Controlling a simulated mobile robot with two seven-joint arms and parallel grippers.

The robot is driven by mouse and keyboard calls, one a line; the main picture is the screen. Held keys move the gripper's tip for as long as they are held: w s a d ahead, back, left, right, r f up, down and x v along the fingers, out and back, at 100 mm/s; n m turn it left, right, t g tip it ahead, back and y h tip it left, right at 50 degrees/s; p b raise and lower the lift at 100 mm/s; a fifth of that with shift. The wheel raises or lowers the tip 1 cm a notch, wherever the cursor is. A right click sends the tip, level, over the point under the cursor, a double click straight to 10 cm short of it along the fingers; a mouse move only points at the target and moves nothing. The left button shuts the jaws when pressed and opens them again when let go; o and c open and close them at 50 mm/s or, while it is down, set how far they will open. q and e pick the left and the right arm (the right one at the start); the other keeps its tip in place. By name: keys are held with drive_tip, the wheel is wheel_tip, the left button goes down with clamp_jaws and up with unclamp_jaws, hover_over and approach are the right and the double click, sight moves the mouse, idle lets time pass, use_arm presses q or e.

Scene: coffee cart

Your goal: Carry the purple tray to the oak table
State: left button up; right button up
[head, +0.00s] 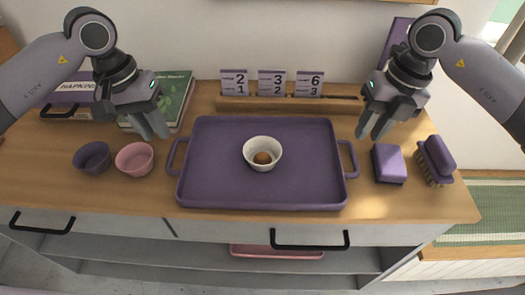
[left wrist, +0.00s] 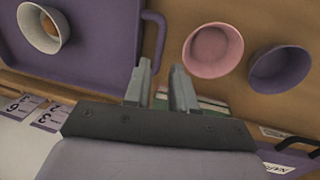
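The purple tray (head: 225,190) lies flat on the wooden cart top, with a loop handle at its left (head: 172,158) and right (head: 353,160) ends. A white bowl (head: 249,152) with a brown round item (head: 262,158) in it stands on the tray. My left gripper (head: 155,128) is open and empty above the cart, up and left of the left handle. In the left wrist view its fingers (left wrist: 160,80) are apart, near the tray handle (left wrist: 153,45). My right gripper (head: 373,127) is open and empty, above and right of the right handle. I cannot tell which surface is the oak table.
A pink bowl (head: 135,158) and a purple bowl (head: 92,157) stand left of the tray. A purple sponge (head: 389,163) and a brush (head: 436,158) lie right. Number cards (head: 272,83), a green book (head: 175,92) and a napkin box (head: 75,90) line the back. A green mat (head: 490,210) lies beyond the cart.

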sight(171, 155)
use_arm(q)
drive_tip(key=shift+s, duration=0.15)
use_arm(e)
drive_tip(key=shift+s, duration=0.15)
